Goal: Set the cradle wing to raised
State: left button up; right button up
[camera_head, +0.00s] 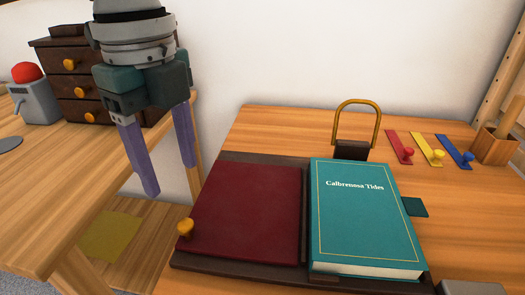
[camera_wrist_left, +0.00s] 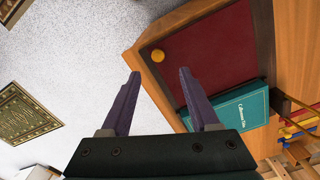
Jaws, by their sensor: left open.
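The cradle wing (camera_head: 248,215) is a dark red panel with a brass knob (camera_head: 185,228) at its left near corner. It lies flat, or nearly so, on a dark brown base (camera_head: 240,272). The wing (camera_wrist_left: 210,50) and its knob (camera_wrist_left: 158,55) also show in the left wrist view. A teal book (camera_head: 365,225) titled "Calbrenosa Tides" lies shut on the right part of the base. My left gripper (camera_head: 170,180) is open and empty, with purple fingers pointing down, left of the wing and apart from it. My right gripper is not in view.
A brass loop handle on a dark block (camera_head: 351,150) stands behind the book. Red, yellow and blue strips with knobs (camera_head: 427,150) lie behind right, beside a wooden holder (camera_head: 496,145). A side table (camera_head: 50,200) with a drawer chest (camera_head: 75,80) stands left.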

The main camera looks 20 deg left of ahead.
aim_at(185, 224)
pick_arm(q)
jog(key=f+b, duration=0.1)
jog(key=f, duration=0.5)
jog(key=f+b, duration=0.1)
jog(key=f, duration=0.2)
jog(key=shift+s+d+f+b, duration=0.1)
jog(key=shift+s+f+b, duration=0.15)
jog(key=shift+b, duration=0.1)
grip_shut()
jog(key=shift+r, duration=0.1)
dwell(0.8)
